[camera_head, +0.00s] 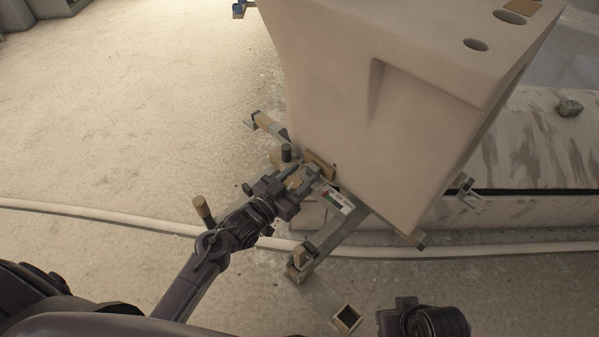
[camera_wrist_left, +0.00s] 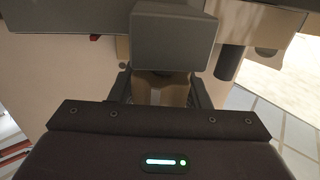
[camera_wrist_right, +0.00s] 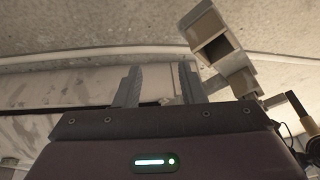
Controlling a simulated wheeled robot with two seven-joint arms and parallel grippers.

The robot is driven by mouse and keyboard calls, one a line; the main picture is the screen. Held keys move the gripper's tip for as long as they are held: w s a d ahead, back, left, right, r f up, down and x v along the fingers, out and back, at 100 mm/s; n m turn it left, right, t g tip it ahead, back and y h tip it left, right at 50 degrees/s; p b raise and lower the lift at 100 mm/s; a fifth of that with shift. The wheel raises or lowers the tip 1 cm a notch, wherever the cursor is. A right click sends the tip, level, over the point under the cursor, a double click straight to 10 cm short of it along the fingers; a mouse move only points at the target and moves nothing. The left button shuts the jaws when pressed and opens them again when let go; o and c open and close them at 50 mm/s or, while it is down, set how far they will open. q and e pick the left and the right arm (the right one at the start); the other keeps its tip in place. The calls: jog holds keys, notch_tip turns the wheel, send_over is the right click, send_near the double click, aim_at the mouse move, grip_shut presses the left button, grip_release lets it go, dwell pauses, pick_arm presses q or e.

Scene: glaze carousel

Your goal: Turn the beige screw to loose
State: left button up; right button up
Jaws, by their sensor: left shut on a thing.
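My left gripper (camera_head: 303,180) is at the lower front corner of the big pale block, by a tan plate (camera_head: 318,165). In the left wrist view, my left gripper (camera_wrist_left: 160,88) has its fingers closed on the sides of a beige piece, which I take for the beige screw (camera_wrist_left: 168,95). A grey block above covers its upper part, and the wrist body hides what is below. In the head view the gripper hides the screw. My right gripper (camera_wrist_right: 159,72) is open and empty in the right wrist view, away from the screw.
The large pale block (camera_head: 370,110) rises behind the left gripper. A grey frame bar (camera_head: 335,232) runs from under it toward me, ending near an open square tube (camera_head: 346,318). A pale hose (camera_head: 120,219) crosses the floor. Clear floor (camera_head: 120,110) lies at left.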

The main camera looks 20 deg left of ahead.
pick_arm(q)
jog(key=n+y+p, duration=0.1)
jog(key=n+t+y+p, duration=0.1)
jog(key=y, duration=0.1)
jog(key=shift+a+r+y, duration=0.1)
jog(key=shift+r+y, duration=0.05)
jog(key=shift+y, duration=0.15)
jog(key=shift+w+a+n+t+y+p, duration=0.15)
jog(key=shift+n+t+y+p, duration=0.15)
jog(key=shift+n+y, duration=0.6)
jog(key=shift+y, duration=0.5)
jog(key=shift+a+n+y+p, duration=0.15)
jog(key=shift+n+y+p, duration=0.15)
jog(key=shift+n+y, duration=0.6)
pick_arm(e)
jog(key=shift+s+d+f+m+g+h, duration=0.15)
jog(key=shift+s+d+g+h, duration=0.15)
jog(key=shift+d, duration=0.3)
jog(key=shift+s+d+f+m+g+h, duration=0.1)
jog(key=shift+s+d+g, duration=0.05)
jog(key=shift+d+g, duration=0.4)
jog(key=shift+s+d+f+m+g+h, duration=0.15)
jog(key=shift+s+d+g+h, duration=0.1)
jog(key=shift+d, duration=0.45)
pick_arm(q)
jog(key=o, duration=1)
